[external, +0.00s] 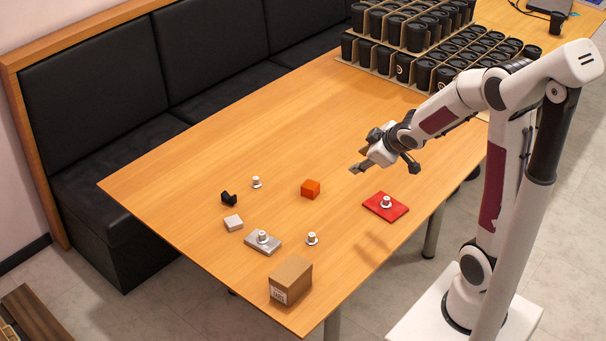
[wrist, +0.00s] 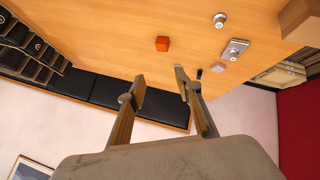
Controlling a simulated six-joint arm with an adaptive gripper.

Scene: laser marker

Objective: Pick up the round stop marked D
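Several small silver round stops show in the external view: one stands alone at the back left (external: 256,182), one alone near the front (external: 311,239), one on a grey plate (external: 263,237) and one on a red plate (external: 386,202). Their letters are too small to read, so I cannot tell which is D. In the wrist view, one stop (wrist: 219,20) stands alone near the top and another sits on the grey plate (wrist: 235,48). My gripper (external: 360,168) is open and empty above the table, apart from every stop; its spread fingers also show in the wrist view (wrist: 160,76).
An orange cube (external: 311,188), a black bracket (external: 229,198), a pale block (external: 233,223) and a cardboard box (external: 290,279) stand on the wooden table. Racks of black cups (external: 415,45) fill the far end. The table's middle, behind the cube, is clear.

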